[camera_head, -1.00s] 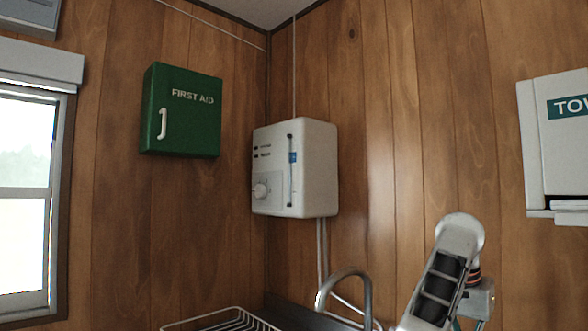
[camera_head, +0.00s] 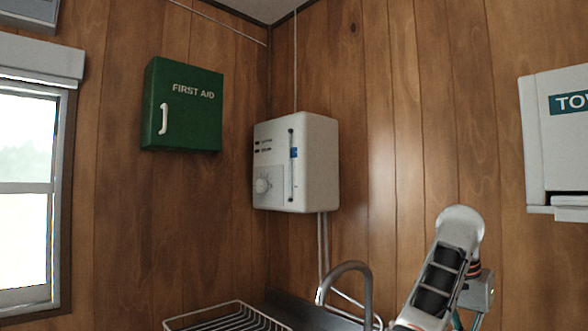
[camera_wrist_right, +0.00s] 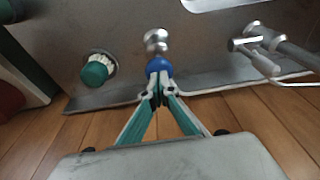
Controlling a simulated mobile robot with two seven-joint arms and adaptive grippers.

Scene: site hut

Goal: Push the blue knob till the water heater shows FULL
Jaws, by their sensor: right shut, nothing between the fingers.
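A small blue mark (camera_head: 294,153) sits in the slot's upper half. I cannot read FULL there. In the right wrist view, the blue knob (camera_wrist_right: 159,66) is on a shiny metal fitting (camera_wrist_right: 156,40). My right gripper (camera_wrist_right: 159,94) is shut and empty, its tips right by the blue knob; I cannot tell if they touch. My left gripper is not in view.
A curved tap (camera_head: 366,290) and a wire rack (camera_head: 235,313) stand below the heater. A green first aid box (camera_head: 190,105) and a towel dispenser (camera_head: 560,150) hang on the walls. A green-capped object (camera_wrist_right: 95,74) and another metal tap (camera_wrist_right: 258,45) flank the blue knob.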

